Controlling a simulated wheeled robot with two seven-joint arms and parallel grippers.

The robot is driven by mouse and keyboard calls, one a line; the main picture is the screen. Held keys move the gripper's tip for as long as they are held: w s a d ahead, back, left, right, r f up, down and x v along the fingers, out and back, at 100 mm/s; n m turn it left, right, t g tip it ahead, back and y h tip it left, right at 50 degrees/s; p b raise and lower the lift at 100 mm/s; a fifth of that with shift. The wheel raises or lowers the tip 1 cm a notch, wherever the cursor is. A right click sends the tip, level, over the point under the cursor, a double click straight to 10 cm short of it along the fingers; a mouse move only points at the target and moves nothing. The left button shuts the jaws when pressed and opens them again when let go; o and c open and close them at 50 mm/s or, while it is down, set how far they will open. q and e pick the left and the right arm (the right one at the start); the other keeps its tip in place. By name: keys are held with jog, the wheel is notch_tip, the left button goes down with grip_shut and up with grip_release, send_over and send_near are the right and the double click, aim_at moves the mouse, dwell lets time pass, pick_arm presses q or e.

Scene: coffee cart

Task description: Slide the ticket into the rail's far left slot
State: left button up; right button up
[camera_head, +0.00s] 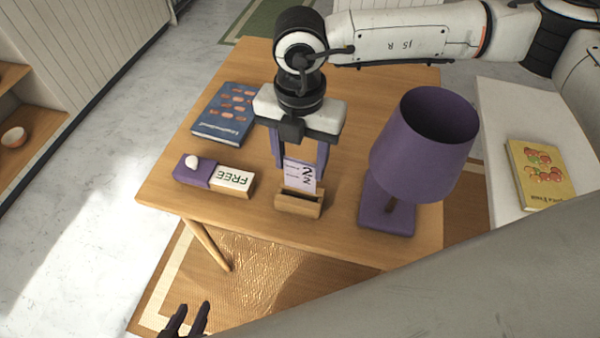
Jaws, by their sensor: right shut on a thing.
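The rail's separate slots cannot be made out. My left gripper (187,319) shows only dark fingertips at the bottom edge, apart and empty, away from the table.
On the wooden table (345,245), a purple lamp (420,150) stands close right of the rail. A purple block with a FREE sign (232,180) lies left of it, a blue book (225,112) behind that. A yellow book (540,173) lies on a white surface at right.

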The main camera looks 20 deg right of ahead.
notch_tip(320, 180, up, 5)
jog(key=shift+r, duration=0.1)
jog(key=shift+r+p, duration=1)
jog(key=shift+r, duration=1.35)
